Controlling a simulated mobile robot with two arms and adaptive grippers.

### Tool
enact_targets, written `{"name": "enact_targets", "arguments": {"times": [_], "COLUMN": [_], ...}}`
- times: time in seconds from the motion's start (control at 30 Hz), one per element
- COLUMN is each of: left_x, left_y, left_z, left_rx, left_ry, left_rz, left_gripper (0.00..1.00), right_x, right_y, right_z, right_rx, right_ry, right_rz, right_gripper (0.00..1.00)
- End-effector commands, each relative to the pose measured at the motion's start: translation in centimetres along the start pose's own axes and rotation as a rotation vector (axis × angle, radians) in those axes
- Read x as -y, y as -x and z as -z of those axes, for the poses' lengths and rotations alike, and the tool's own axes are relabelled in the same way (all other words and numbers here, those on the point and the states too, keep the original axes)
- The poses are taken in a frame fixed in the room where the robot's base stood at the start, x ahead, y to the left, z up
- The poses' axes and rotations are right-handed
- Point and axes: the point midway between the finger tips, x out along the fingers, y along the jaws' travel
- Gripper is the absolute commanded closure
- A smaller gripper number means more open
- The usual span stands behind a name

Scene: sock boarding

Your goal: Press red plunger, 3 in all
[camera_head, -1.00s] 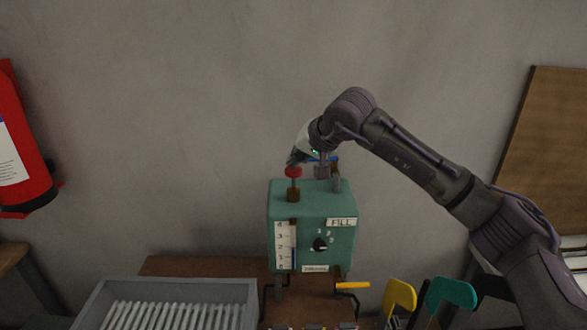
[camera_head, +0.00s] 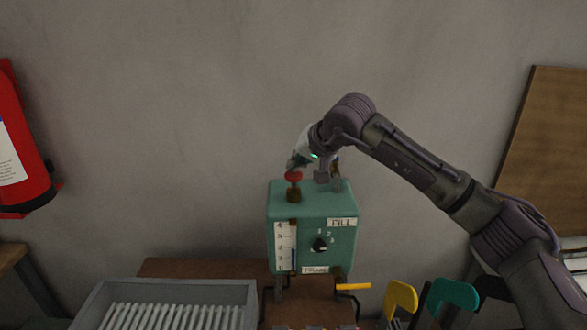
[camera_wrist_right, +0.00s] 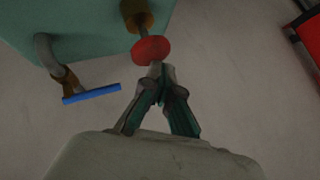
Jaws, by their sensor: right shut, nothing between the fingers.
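The red plunger (camera_head: 294,177) stands on a short stem on top of the green fill machine (camera_head: 312,215), near its left side. My right gripper (camera_head: 292,166) is shut and empty, with its fingertips at the top of the plunger knob. In the right wrist view the closed fingertips (camera_wrist_right: 157,76) meet the round red knob (camera_wrist_right: 151,50), seemingly touching it. The stem shows between knob and brass collar (camera_wrist_right: 137,15). My left gripper is not in view.
A pipe with a blue handle (camera_wrist_right: 91,94) rises from the machine beside the plunger. The front has a numbered gauge (camera_head: 285,246) and a black dial (camera_head: 320,244). A grey tray (camera_head: 250,292) stands at lower left; a yellow-handled crank (camera_head: 353,286) is below.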

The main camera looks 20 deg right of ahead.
Motion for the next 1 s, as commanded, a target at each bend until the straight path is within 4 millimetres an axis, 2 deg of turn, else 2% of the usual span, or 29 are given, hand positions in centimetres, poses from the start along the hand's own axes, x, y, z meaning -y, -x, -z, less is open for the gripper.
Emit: {"name": "enact_targets", "arguments": {"times": [1.0], "left_x": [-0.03], "left_y": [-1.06], "left_z": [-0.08], "left_rx": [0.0], "left_ry": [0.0], "left_rz": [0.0], "left_gripper": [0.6], "right_x": [-0.74], "right_y": [-1.0], "right_z": [-0.78], "right_rx": [0.003], "right_ry": [0.0], "right_rz": [-0.002], "right_gripper": [1.0]}}
